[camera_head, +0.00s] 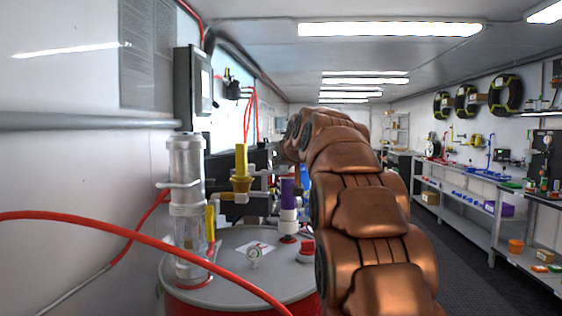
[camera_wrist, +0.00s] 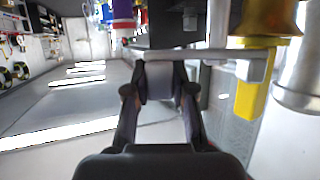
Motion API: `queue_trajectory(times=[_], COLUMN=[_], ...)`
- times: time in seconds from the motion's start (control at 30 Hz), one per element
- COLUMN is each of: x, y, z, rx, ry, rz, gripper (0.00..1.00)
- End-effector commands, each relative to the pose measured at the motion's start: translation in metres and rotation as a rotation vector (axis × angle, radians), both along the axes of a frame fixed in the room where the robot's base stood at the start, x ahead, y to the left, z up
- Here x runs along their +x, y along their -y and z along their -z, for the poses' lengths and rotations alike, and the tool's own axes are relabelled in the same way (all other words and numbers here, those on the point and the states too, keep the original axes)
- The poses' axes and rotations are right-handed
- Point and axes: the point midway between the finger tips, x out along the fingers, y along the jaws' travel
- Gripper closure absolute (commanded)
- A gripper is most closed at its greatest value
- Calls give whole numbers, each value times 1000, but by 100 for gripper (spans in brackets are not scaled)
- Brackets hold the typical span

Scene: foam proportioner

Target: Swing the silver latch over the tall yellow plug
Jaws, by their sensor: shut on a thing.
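The tall yellow plug (camera_head: 241,160) stands upright over the drum, left of my arm in the head view. In the wrist view, which looks upside down, its yellow shaft (camera_wrist: 250,100) points down at the right, below a flared yellow part. The silver latch (camera_wrist: 205,54) is a grey bar running across the wrist view from my fingertips towards the plug. It overlaps the plug in the picture; I cannot tell whether they touch. My gripper (camera_wrist: 161,82) is shut on the latch's near end, and the contact is partly hidden. The head view hides my gripper behind my arm.
A clear cylinder (camera_head: 187,195) and a purple-topped fitting (camera_head: 288,205) stand on the grey drum lid (camera_head: 225,275). A red hose (camera_head: 140,240) crosses in front. Shelves (camera_head: 470,205) line the right wall, with clear floor beside them.

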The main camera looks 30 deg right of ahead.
Motion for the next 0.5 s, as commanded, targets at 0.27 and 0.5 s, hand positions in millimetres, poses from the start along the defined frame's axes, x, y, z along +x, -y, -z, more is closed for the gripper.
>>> queue_trajectory(times=[0.27, 0.5], x=[-10, -15], y=[-3, -6], z=[-3, -4], rx=[-3, -4], ry=[-6, 0], rz=[195, 317], gripper=[100, 100])
